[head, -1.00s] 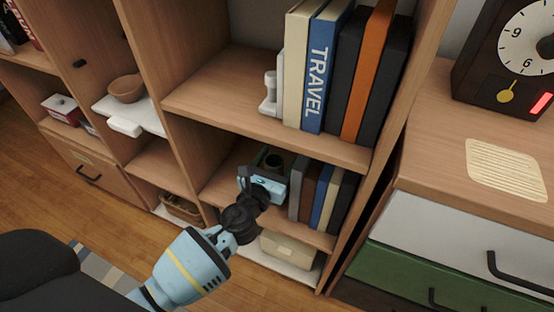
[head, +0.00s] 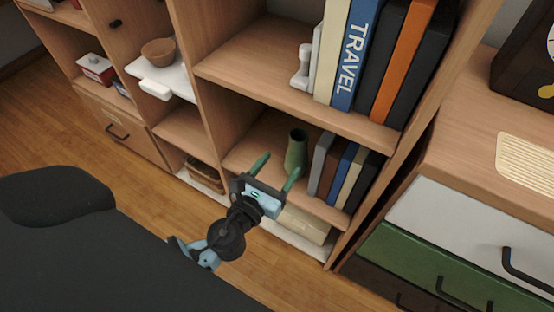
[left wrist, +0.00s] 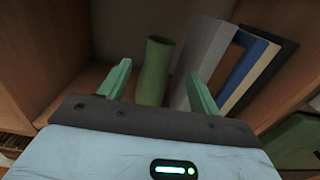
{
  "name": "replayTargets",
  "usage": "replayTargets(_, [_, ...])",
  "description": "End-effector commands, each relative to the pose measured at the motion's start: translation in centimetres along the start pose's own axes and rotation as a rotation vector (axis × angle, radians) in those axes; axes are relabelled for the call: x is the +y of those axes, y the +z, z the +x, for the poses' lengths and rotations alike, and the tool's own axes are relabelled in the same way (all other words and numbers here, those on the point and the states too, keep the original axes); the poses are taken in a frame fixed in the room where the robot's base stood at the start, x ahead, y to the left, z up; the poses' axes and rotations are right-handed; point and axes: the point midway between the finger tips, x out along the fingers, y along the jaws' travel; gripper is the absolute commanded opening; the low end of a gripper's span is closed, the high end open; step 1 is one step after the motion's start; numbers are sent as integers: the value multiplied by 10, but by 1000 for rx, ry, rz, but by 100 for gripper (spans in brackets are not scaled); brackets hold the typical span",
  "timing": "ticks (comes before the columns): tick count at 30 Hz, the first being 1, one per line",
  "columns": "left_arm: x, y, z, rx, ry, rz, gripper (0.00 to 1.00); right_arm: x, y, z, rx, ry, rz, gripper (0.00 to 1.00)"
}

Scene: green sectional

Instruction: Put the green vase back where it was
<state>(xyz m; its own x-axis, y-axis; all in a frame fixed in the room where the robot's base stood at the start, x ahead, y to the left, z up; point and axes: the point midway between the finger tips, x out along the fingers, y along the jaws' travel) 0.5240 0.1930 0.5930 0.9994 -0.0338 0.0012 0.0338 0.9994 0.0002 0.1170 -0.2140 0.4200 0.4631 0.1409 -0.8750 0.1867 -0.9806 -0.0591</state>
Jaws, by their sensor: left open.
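The green vase (head: 296,152) stands upright on the middle shelf (head: 250,160) of the bookcase, left of a row of small books. It also shows in the left wrist view (left wrist: 154,72), beyond and between my fingertips. My left gripper (head: 276,168) is open and empty in front of that shelf, its green fingers pointing toward the vase with a gap between. In the left wrist view the left gripper (left wrist: 160,80) has one finger to each side of the vase, nearer the camera. My right gripper is not in view.
Small books (head: 340,170) stand close to the vase's right. A shelf with large books (head: 355,60) is above. A beige box (head: 303,223) sits below. A drawer cabinet (head: 450,220) stands at right. A bowl (head: 158,51) is on the left shelves. Open floor lies at left.

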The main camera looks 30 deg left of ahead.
Motion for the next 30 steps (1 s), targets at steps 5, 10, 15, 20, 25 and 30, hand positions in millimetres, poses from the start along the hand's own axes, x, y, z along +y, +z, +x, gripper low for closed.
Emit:
replayTargets(5, [0, 0, 0, 0, 0, 0, 63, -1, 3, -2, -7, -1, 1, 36])
replayTargets(10, [0, -2, -1, 7, 1, -13, 63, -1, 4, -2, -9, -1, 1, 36])
replayTargets(15, [6, -39, -35, 126, 43, -295, 63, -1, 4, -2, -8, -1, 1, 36])
replayTargets(20, [15, -102, -113, 338, 218, -902, 63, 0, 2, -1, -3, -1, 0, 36])
replayTargets(25, [19, -152, -215, 487, 560, -1580, 63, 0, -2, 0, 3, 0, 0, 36])
replayTargets(30, [15, -174, -316, 482, 1017, -2165, 63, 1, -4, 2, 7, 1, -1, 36])
